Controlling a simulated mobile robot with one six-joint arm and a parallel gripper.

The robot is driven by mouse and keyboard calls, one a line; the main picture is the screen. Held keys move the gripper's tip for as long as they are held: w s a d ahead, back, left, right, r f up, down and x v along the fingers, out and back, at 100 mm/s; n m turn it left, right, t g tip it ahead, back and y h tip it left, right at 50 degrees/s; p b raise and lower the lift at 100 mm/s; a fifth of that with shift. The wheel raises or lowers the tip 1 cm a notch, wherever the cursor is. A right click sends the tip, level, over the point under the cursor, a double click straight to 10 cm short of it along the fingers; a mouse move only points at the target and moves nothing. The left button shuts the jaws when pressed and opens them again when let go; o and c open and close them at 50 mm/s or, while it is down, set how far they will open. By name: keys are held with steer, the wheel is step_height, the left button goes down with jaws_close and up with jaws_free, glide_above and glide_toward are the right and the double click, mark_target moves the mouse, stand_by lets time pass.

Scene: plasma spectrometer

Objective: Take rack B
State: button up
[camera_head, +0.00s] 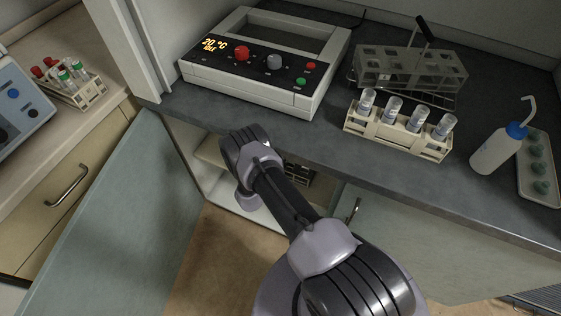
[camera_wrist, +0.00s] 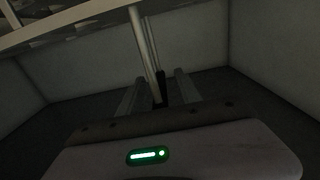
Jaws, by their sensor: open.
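I can read no label B on any rack. In the head view, part of a dark rack-like thing (camera_head: 299,174) shows inside the open cabinet under the dark counter, mostly hidden by my arm and the counter edge. My gripper is hidden inside the cabinet in that view. In the wrist view, my gripper (camera_wrist: 158,88) is open in the dim cabinet. A pale rod (camera_wrist: 143,45) with a dark end, like a handle, runs down between its fingers as pictured. I cannot tell whether they touch it. A pale slatted edge (camera_wrist: 60,25) crosses the upper left.
On the dark counter stand a heater unit (camera_head: 310,98), a cream rack with several vials (camera_head: 395,138), a grey handled rack (camera_head: 410,70), a wash bottle (camera_head: 497,150) and a tray (camera_head: 540,185). A tube rack (camera_head: 90,96) stands left. An open cabinet door (camera_head: 130,220) flanks my arm.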

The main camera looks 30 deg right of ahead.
jaws_close()
stand_by(1.4)
